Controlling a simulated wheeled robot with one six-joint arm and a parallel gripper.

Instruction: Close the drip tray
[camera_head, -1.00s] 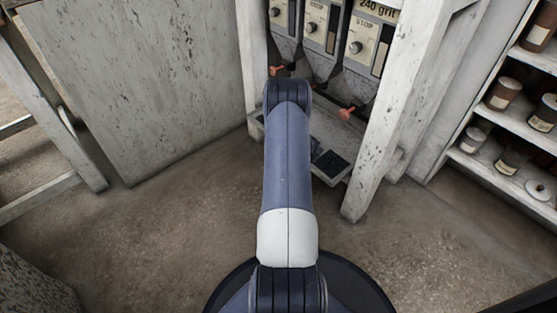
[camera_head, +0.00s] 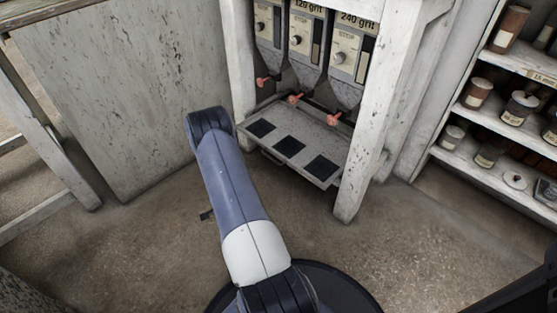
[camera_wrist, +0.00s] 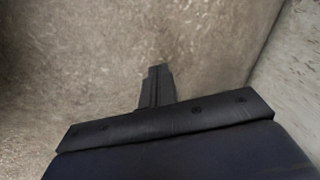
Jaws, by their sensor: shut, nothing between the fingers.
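The drip tray (camera_head: 305,148) is a pale, worn panel with three dark square pads, low between two white posts under the hoppers. Its front edge, with a small bar handle (camera_head: 271,158), shows clear of my arm; how far it stands out from the frame I cannot tell. My gripper is shut and empty in the wrist view (camera_wrist: 157,72), over bare brown floor. In the head view only a small dark tip (camera_head: 206,214) shows left of my arm, low and in front of the tray, not touching it.
Several grey hoppers (camera_head: 305,45) with red-handled valves (camera_head: 295,98) hang above the tray. A white post (camera_head: 372,130) stands at its right. A speckled panel (camera_head: 120,90) stands at left, a shelf of jars (camera_head: 505,115) at right. The floor (camera_head: 400,250) in front is clear.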

